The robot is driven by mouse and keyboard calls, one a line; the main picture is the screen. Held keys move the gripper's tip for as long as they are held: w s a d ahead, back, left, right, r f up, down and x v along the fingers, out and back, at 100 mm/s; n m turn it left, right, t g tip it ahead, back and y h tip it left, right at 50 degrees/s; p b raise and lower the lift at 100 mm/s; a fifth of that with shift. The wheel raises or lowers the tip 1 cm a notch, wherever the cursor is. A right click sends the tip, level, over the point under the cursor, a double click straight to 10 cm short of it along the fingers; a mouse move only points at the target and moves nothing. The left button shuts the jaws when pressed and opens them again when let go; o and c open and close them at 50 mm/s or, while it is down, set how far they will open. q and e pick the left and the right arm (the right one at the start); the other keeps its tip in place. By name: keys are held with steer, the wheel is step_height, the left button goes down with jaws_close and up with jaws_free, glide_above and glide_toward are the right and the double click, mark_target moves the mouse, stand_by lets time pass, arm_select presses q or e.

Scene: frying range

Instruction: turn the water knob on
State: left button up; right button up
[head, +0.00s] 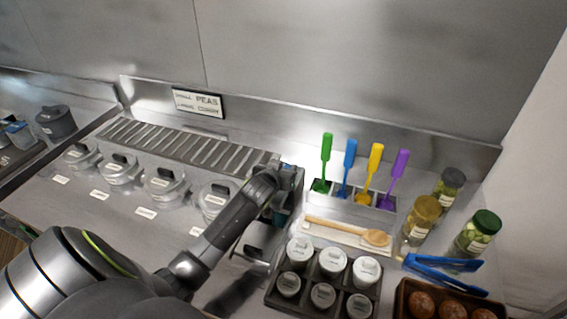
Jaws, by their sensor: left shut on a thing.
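My left arm comes in from the lower left, and my left gripper (286,188) is at the middle of the counter, just right of the row of clear lidded containers. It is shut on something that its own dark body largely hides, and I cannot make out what. No water knob can be picked out clearly in the head view. A small teal patch (288,214) shows just below the gripper. My right gripper is not in view.
Clear lidded containers (214,195) line the left. Coloured utensils (347,168) stand in a holder to the right. A wooden spoon (340,229), a dark tray of white-lidded jars (310,293), blue tongs (441,265) and several glass jars (477,233) crowd the right side.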

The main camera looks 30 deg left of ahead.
arm_select(q)
steer(key=shift+a+m+h, duration=0.1)
steer(key=shift+m+h, duration=0.5)
steer(key=shift+h, duration=0.2)
steer(key=shift+f+m+h+b, duration=0.2)
steer(key=shift+m+h+b, duration=0.4)
steer(key=shift+m+h, duration=0.1)
steer(key=m+g+h+b, duration=0.1)
steer(key=m+h+b, duration=0.2)
steer(key=b, duration=0.5)
steer(key=m+g+h+b, duration=0.1)
steer(key=m+h+b, duration=0.3)
steer(key=b, duration=0.5)
steer(key=shift+f+h, duration=0.2)
steer(key=shift+h, duration=0.3)
steer(key=shift+r+m+g+h+b, duration=0.2)
steer(key=shift+m+g+h+b, duration=0.35)
steer(key=shift+b, duration=0.75)
steer(key=o, duration=1)
steer(key=shift+w, duration=0.15)
steer(key=shift+c, duration=0.2)
steer(key=shift+r, duration=0.15)
